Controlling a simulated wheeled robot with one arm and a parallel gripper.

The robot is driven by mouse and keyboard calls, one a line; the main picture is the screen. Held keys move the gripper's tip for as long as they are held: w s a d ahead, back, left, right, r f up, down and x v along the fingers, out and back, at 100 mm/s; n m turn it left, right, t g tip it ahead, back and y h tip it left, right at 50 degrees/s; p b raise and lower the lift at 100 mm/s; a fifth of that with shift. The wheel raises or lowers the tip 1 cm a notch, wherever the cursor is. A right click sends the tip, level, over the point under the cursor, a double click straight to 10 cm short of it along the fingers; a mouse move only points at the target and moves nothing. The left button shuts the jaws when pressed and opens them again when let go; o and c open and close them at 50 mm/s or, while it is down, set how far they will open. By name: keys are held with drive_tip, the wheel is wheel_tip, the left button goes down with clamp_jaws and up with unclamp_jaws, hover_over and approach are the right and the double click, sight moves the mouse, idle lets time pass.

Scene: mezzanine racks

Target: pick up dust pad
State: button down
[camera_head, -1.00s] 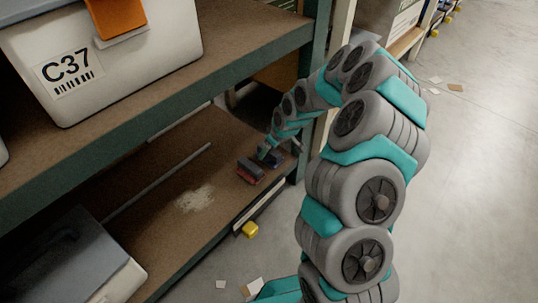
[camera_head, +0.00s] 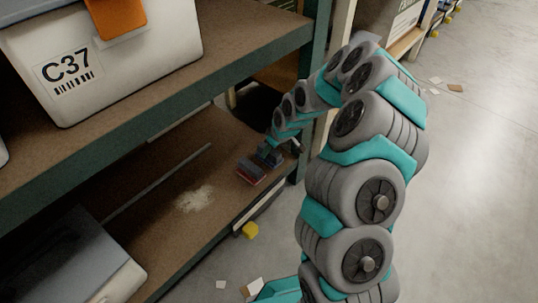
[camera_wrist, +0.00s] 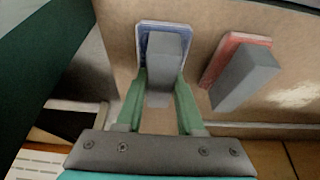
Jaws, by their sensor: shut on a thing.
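Two pads with grey block handles are on the lower shelf. One has a blue base (camera_wrist: 146,34) and the other a red base (camera_wrist: 226,50); which one is the dust pad I cannot tell. My gripper (camera_wrist: 161,85) is shut on the grey handle of the blue pad, with one green finger on each side. The red pad is to its right, apart from the fingers. In the head view the red pad (camera_head: 250,173) lies near the shelf's front edge, beside the small blue pad (camera_head: 271,158) under my gripper. Whether the blue pad touches the shelf is unclear.
A pale dusty patch (camera_head: 194,198) and a long thin rod (camera_head: 160,182) are on the lower shelf (camera_head: 150,235). A grey-lidded bin (camera_head: 70,265) is at its near left. The upper shelf with bin C37 (camera_head: 120,65) overhangs. A green post (camera_head: 312,100) stands close by my arm.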

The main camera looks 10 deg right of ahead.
drive_tip(key=shift+r, duration=0.1)
drive_tip(key=shift+r, duration=0.65)
wheel_tip(320, 180, up, 3)
drive_tip(key=shift+f+p, duration=0.1)
drive_tip(key=shift+p, duration=0.3)
drive_tip(key=s+d, duration=1)
drive_tip(key=s, duration=0.4)
drive_tip(key=shift+s+d+f+p, duration=0.25)
drive_tip(key=shift+s+d+p, duration=0.05)
drive_tip(key=shift+p, duration=0.1)
drive_tip(key=c, duration=1)
unclamp_jaws()
clamp_jaws()
